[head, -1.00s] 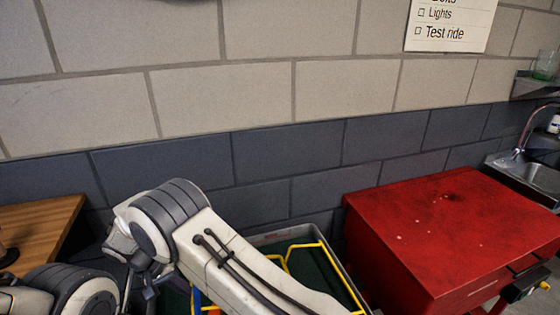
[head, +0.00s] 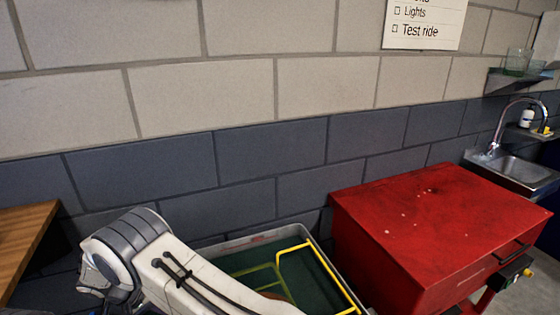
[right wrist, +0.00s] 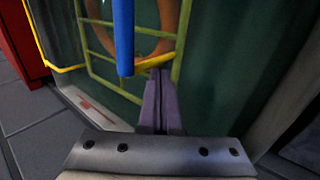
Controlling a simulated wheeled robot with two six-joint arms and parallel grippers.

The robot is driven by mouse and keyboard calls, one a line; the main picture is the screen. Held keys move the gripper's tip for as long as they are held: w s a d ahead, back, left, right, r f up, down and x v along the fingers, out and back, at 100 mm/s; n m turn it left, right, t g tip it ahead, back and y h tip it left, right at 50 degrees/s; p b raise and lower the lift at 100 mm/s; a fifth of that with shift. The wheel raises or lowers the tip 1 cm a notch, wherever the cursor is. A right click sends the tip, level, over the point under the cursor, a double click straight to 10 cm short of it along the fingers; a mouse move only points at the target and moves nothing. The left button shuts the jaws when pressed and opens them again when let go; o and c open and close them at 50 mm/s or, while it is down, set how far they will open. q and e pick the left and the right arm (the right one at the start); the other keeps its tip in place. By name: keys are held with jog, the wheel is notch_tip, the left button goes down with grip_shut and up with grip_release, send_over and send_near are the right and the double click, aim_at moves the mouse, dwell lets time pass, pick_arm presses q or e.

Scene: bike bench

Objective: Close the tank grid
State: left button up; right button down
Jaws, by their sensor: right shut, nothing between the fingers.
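The tank (head: 268,236) is a grey-rimmed tub with a dark green inside, at the bottom middle of the head view. A yellow tube frame (head: 327,272), which looks like the grid, shows over its right part; its tilt is unclear. In the right wrist view the yellow frame (right wrist: 70,68) shows at upper left, with a blue bar (right wrist: 123,38) standing across the view. My right gripper (right wrist: 160,72) is shut and empty, its fingertips close to a yellow piece (right wrist: 156,62); contact cannot be told. My left gripper is not in view.
Olive bars (head: 252,282) and a partly hidden orange curved thing (right wrist: 168,20) show in the tank. A red cabinet (head: 430,225) stands close to the tank's right. A wooden top (head: 25,240) is at left, a sink (head: 515,170) at far right, and a block wall behind.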

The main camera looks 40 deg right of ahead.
jog(key=d+r+v, duration=0.1)
jog(key=v, duration=1.2)
jog(key=s+a+r+n+y, duration=0.1)
jog(key=s+r+n+y, duration=0.15)
jog(key=s+r, duration=0.45)
jog(key=s+d+r+n+y, duration=0.1)
jog(key=s+n, duration=0.1)
jog(key=s, duration=0.6)
jog(key=s+d+r+n+t+y, duration=0.1)
jog(key=s+d+n+y, duration=0.1)
jog(key=s, duration=0.6)
jog(key=s+d+r+n+y, duration=0.1)
jog(key=s+d+n+y, duration=0.1)
jog(key=s, duration=0.6)
jog(key=shift+s+d+r+n+t, duration=0.15)
jog(key=shift+r+n+t, duration=0.15)
jog(key=shift+n, duration=0.55)
